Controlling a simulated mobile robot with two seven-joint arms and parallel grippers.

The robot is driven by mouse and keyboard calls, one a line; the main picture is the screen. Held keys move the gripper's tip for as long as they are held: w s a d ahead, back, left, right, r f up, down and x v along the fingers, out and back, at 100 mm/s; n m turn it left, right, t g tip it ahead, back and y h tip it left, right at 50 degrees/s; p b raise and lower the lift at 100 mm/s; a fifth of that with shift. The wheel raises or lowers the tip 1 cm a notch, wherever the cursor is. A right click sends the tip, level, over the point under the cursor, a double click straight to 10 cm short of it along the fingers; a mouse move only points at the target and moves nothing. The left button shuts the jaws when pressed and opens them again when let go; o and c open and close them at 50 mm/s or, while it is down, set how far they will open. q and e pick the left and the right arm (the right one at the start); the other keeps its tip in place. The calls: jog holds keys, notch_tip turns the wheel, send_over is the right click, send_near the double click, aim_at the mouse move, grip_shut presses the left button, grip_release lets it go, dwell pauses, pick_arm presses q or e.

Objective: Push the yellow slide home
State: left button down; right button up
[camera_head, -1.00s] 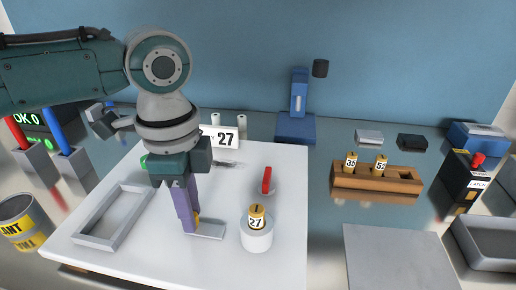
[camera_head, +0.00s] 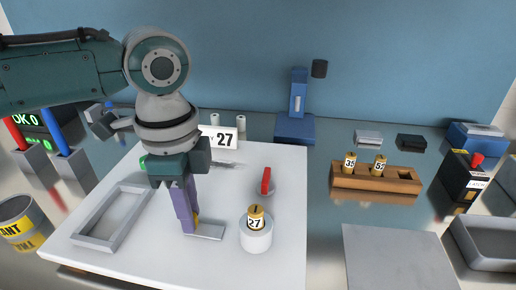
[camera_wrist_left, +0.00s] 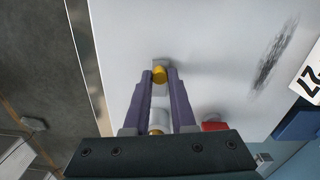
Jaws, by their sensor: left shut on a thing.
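The yellow slide (camera_head: 196,218) shows as a small yellow piece beside my left fingertips, above a grey base plate (camera_head: 208,232) on the white table. In the left wrist view the slide's round yellow end (camera_wrist_left: 159,74) sits between the purple fingertips. My left gripper (camera_head: 188,226) points down and is shut on it. The fingers hide most of the slide in the head view, so I cannot tell how far in it sits. My right gripper is not in view.
A white cylinder (camera_head: 257,241) with a yellow piece marked 27 (camera_head: 256,217) stands right of the gripper. A red lever (camera_head: 266,180) stands behind it. An empty grey frame (camera_head: 90,240) lies left. A wooden rack (camera_head: 350,182) stands farther right.

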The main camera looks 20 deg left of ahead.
aim_at(210, 231)
pick_arm(q)
jog(key=shift+w+d+p, duration=0.15)
jog(key=shift+d+p, duration=0.1)
jog(key=shift+d, duration=0.4)
jog(key=shift+w+d+p, duration=0.15)
jog(key=shift+d+p, duration=0.1)
jog(key=shift+d, duration=0.4)
jog(key=c, duration=0.7)
grip_release()
notch_tip(210, 231, up, 10)
jog(key=shift+p, duration=0.4)
jog(key=shift+f, duration=0.1)
